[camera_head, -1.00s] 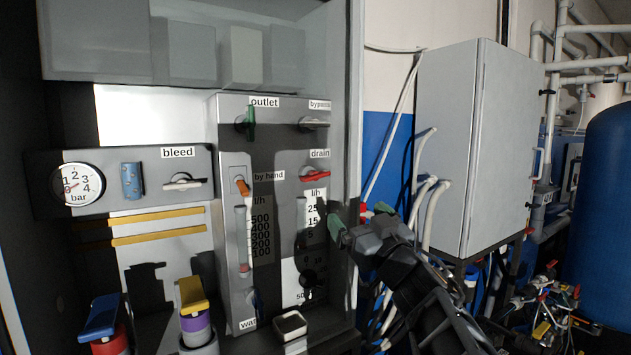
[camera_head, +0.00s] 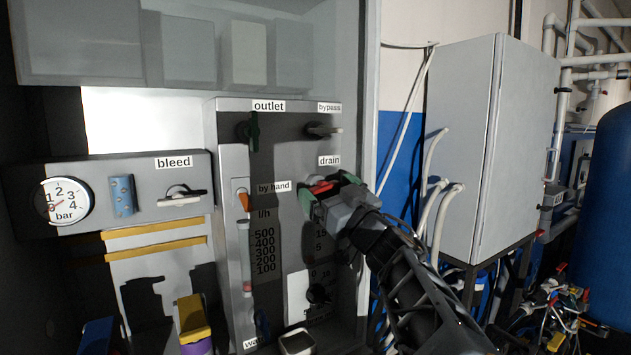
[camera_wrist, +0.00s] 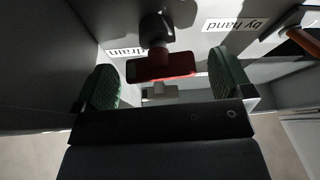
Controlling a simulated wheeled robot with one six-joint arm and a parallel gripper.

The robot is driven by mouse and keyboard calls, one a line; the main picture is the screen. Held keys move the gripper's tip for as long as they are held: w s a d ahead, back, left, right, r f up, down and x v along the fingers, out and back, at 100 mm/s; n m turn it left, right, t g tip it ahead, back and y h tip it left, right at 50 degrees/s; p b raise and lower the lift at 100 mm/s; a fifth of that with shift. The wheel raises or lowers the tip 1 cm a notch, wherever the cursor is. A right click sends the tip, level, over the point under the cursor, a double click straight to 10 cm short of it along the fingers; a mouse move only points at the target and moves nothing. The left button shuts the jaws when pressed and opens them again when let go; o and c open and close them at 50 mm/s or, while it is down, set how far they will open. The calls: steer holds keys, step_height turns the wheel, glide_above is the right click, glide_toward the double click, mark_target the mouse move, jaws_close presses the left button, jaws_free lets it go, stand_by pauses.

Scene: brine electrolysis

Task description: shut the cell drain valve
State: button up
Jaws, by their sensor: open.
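The drain valve's red handle (camera_head: 322,187) sits under the "drain" label on the grey panel. In the wrist view the red handle (camera_wrist: 161,66) lies crosswise on its dark stem, between and just beyond the green finger pads. My gripper (camera_head: 327,192) is open at the drain valve, with one green pad on each side of the handle. In the wrist view my gripper (camera_wrist: 165,86) shows a clear gap to the handle on both sides. My gripper hides part of the valve and the scale below it in the head view.
The bypass valve (camera_head: 325,130) is above the drain valve, and the green outlet handle (camera_head: 254,132) is upper left. The orange by-hand lever (camera_head: 244,202) is to the left. A grey cabinet (camera_head: 470,150) with white pipes stands to the right.

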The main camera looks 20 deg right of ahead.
steer(key=shift+w+r, duration=0.3)
steer(key=shift+w, duration=0.35)
steer(key=shift+c, duration=0.5)
steer(key=shift+a, duration=0.1)
steer(key=c, duration=0.8)
steer(key=shift+m+h, duration=0.9)
steer(key=shift+m, duration=0.8)
steer(key=o, duration=0.9)
